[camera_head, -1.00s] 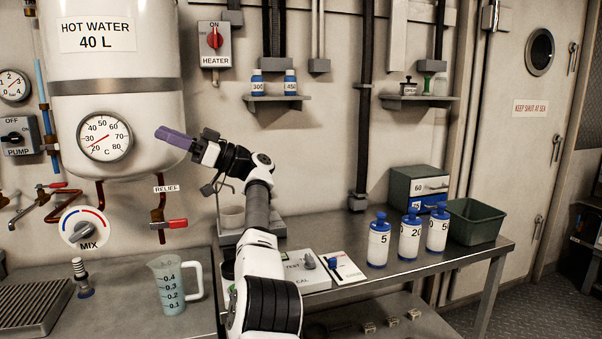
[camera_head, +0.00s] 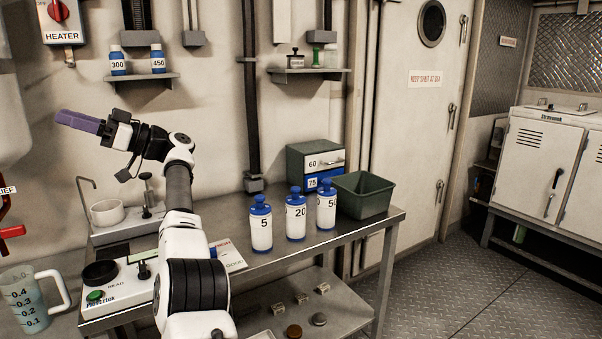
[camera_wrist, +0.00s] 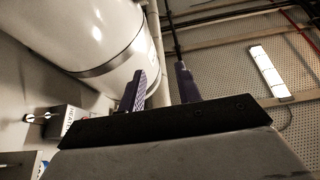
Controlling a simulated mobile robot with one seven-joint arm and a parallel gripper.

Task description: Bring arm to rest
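My arm is raised, and my gripper (camera_head: 62,116) points up and to the left in front of the wall, well above the bench. In the wrist view its two purple fingers (camera_wrist: 160,82) stand apart with nothing between them. The fingers are clear of the white tank (camera_wrist: 95,35), which shows behind them on the left in that view. In the head view the fingers look like one purple block, so their gap is hidden there.
Below my arm, the steel bench (camera_head: 345,233) holds a meter box (camera_head: 122,290), bottles (camera_head: 261,228) marked 5, 20 and 50, and a green bin (camera_head: 364,195). A measuring jug (camera_head: 35,300) stands lower left. A shelf (camera_head: 142,78) hangs above. The floor (camera_head: 450,280) at right is open.

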